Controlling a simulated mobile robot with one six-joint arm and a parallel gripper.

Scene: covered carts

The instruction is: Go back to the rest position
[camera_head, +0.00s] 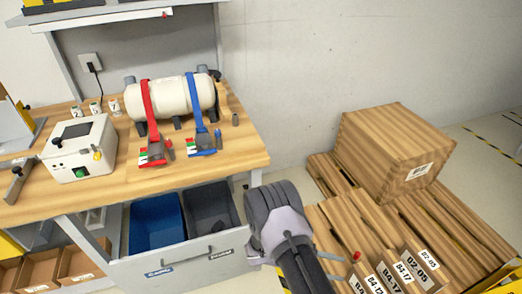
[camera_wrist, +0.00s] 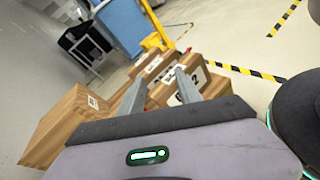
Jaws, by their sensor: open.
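My gripper (camera_wrist: 160,90) is open in the wrist view, with its two grey fingers apart and nothing seen between them. Beyond the fingers are cardboard boxes with white labels (camera_wrist: 190,82). In the head view my arm reaches up from the bottom middle, and my gripper (camera_head: 325,257) points right over the boxes. It is in front of the workbench drawer and clear of the bench top. Whether its fingers touch any box cannot be told.
A wooden workbench (camera_head: 100,205) holds a white cylinder (camera_head: 178,96) with red and blue straps and a white device (camera_head: 78,150). Its drawer (camera_head: 185,268) is open, with blue and dark bins. A large box (camera_head: 392,150) stands at right. Floor shows beyond it.

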